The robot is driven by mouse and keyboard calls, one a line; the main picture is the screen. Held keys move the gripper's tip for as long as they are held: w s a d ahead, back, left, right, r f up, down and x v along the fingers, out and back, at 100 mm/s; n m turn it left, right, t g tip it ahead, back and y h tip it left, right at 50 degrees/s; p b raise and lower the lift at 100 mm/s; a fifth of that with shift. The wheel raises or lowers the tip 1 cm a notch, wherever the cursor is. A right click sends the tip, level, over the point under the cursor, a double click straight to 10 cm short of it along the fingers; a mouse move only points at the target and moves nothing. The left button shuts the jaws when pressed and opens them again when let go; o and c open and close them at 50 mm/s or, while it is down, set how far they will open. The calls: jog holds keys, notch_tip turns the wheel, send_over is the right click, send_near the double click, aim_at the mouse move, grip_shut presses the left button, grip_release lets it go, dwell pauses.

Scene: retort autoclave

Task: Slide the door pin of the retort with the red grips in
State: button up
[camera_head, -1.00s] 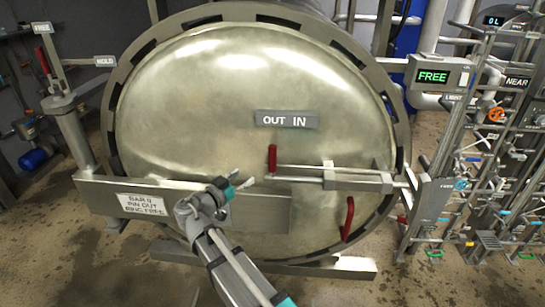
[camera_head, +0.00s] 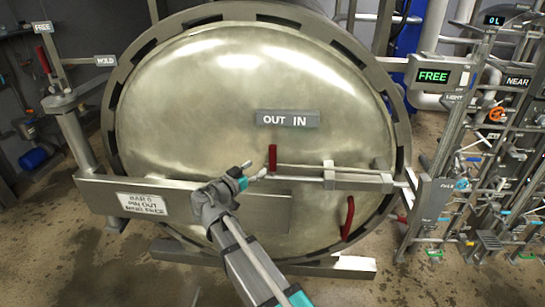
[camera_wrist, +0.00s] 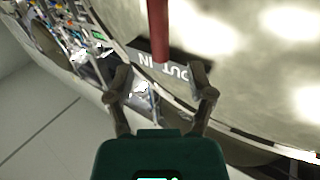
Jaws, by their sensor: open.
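The retort (camera_head: 240,90) has a large round steel door with an "OUT IN" plate (camera_head: 287,119). The door pin (camera_head: 305,167) is a thin horizontal rod in guide blocks low on the right half of the door. Its upright red grip (camera_head: 272,157) is at the rod's left end, below "OUT". The grip also shows in the wrist view (camera_wrist: 158,30), ahead of my fingertips and between their lines. My gripper (camera_head: 258,173) is just left of the grip and open; its spread fingers also show in the wrist view (camera_wrist: 160,85). I cannot tell whether a finger touches the grip.
A second red handle (camera_head: 348,218) is lower right on the door. A bar with a white label (camera_head: 142,203) crosses the door's lower left. A display (camera_head: 433,76) reads "FREE" at the right. Pipes and valves (camera_head: 490,140) crowd the right side.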

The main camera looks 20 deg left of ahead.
aim_at(270, 158)
jog(key=shift+x, duration=4.25)
grip_shut()
